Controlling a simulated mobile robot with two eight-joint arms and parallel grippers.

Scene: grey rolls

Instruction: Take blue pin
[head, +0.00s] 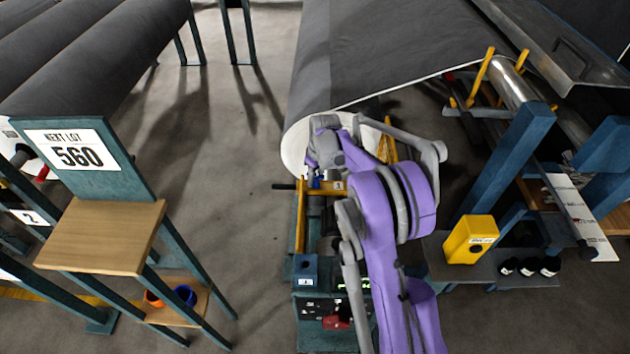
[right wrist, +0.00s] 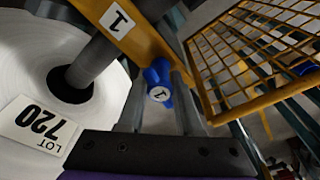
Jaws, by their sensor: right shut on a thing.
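The blue pin (right wrist: 157,76), with a round white label marked 1, sits at the yellow bracket (right wrist: 118,25) that also carries a 1. In the right wrist view my right gripper (right wrist: 160,96) has its two grey fingers on either side of the pin's head and is shut on it. In the head view the pin shows as a small blue spot (head: 316,183) under my right gripper (head: 317,174), beside the bracket at the end of the big grey roll. The pin's shaft is hidden. My left gripper is not in view.
The large grey roll (head: 390,50) has a white end with a LOT 720 card (right wrist: 40,122). A yellow wire guard (right wrist: 262,55) stands close right of my fingers. A wooden-topped stand (head: 100,235) with a 560 sign is left. A yellow box (head: 470,240) sits on the right shelf.

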